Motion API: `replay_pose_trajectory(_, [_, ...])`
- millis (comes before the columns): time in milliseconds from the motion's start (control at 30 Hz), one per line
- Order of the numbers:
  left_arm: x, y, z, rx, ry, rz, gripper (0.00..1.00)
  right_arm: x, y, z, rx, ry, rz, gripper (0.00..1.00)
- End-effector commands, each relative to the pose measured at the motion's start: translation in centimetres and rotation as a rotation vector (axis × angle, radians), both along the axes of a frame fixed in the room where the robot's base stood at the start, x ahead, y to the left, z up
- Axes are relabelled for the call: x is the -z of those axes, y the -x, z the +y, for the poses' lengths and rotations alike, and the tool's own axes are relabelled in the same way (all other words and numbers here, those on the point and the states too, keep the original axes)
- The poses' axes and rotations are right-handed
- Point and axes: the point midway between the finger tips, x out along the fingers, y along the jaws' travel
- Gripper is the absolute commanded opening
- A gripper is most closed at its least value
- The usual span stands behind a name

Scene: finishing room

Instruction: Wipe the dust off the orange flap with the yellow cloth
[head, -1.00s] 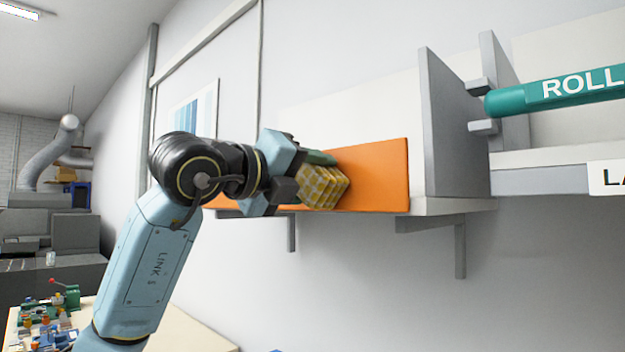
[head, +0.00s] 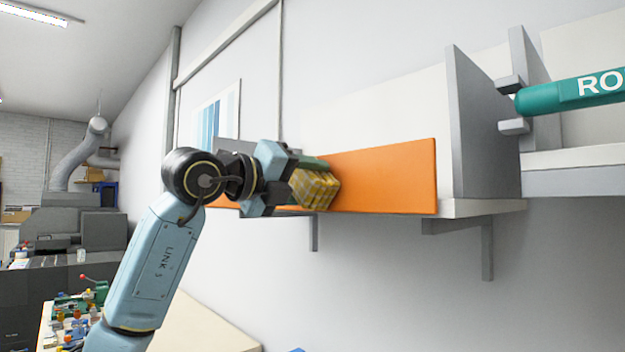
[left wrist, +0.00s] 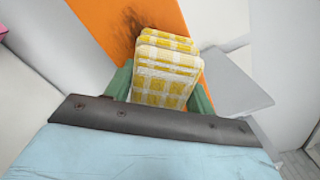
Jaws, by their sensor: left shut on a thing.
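The orange flap (head: 390,178) is a long upright panel along the front of a wall shelf. My left gripper (head: 298,178) is in front of its left part, shut on the yellow checked cloth (head: 316,190). The folded cloth appears to be against the flap. In the left wrist view the cloth (left wrist: 165,72) sits between green fingers, over the orange flap (left wrist: 92,18). A dark dust smudge (left wrist: 128,24) shows just beside the cloth there. The arm and cloth hide part of the flap. My right gripper is not in view.
A grey upright divider (head: 482,130) stands right of the flap, with a teal roll (head: 570,95) on grey pegs beyond it. Shelf brackets (head: 487,250) hang below. A bench with small coloured parts (head: 78,312) is at lower left.

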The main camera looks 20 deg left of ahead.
Motion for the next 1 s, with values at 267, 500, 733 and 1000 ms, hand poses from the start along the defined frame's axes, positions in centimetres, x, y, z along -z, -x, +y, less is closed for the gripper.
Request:
replay_pose_trajectory(267, [0.1, -0.7, 1.5, -0.003, 0.000, 0.004, 0.36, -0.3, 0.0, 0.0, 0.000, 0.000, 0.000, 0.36])
replay_pose_trajectory(500, [0.0, -1.4, 3.4, -0.003, 0.001, 0.004, 0.36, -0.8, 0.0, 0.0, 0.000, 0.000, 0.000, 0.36])
replay_pose_trajectory(733, [0.0, -1.8, 4.4, -0.003, 0.001, 0.004, 0.36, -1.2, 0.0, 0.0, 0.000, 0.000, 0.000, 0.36])
replay_pose_trajectory(1000, [0.0, -2.7, 6.5, -0.001, 0.000, 0.005, 0.36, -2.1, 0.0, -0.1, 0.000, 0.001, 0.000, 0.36])
